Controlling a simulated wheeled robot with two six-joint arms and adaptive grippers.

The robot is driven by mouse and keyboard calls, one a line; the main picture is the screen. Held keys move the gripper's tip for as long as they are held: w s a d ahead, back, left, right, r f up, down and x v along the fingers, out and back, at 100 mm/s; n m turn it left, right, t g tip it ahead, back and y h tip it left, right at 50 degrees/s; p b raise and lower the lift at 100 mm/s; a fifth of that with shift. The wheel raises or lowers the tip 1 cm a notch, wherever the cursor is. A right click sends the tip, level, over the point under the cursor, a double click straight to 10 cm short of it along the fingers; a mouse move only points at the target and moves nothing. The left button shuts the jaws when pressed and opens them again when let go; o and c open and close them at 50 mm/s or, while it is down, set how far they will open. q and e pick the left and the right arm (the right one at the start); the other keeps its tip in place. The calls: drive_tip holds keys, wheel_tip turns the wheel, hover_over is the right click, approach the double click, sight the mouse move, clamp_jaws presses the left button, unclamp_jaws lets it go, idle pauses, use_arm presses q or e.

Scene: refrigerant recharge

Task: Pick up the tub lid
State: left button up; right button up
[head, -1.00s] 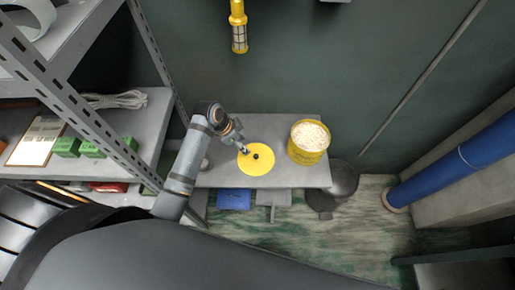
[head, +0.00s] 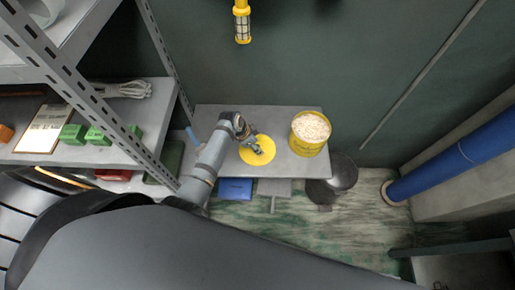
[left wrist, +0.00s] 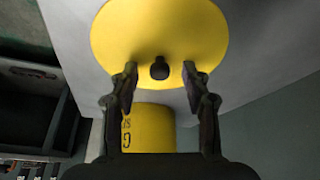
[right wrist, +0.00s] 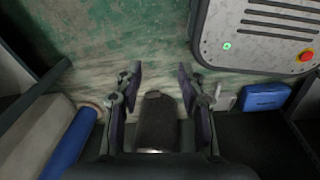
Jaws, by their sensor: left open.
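The tub lid (head: 262,156) is a flat yellow disc with a small black knob in its middle. It lies on the grey bench in the head view. It also fills the top of the left wrist view (left wrist: 200,35), with the black knob (left wrist: 160,69) between and a little beyond my fingertips. My left gripper (head: 254,146) is over the lid, open and empty. In the left wrist view its two fingers (left wrist: 160,80) stand apart on either side of the knob. My right gripper (right wrist: 158,75) is open, with its fingers apart above the floor; it does not show in the head view.
The yellow tub (head: 306,143), filled with whitish contents, stands right of the lid on the bench (head: 215,112). A shelf rack (head: 165,95) stands at the left. A dark round bin (head: 341,172) is beside the bench. A yellow lamp (head: 242,25) hangs on the wall.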

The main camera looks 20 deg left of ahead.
use_arm(q)
drive_tip(key=shift+s, duration=0.1)
drive_tip(key=c, duration=0.4)
clamp_jaws()
use_arm(e)
drive_tip(key=shift+w+d, duration=0.15)
drive_tip(key=shift+w, duration=0.55)
drive_tip(key=shift+d+r, duration=0.1)
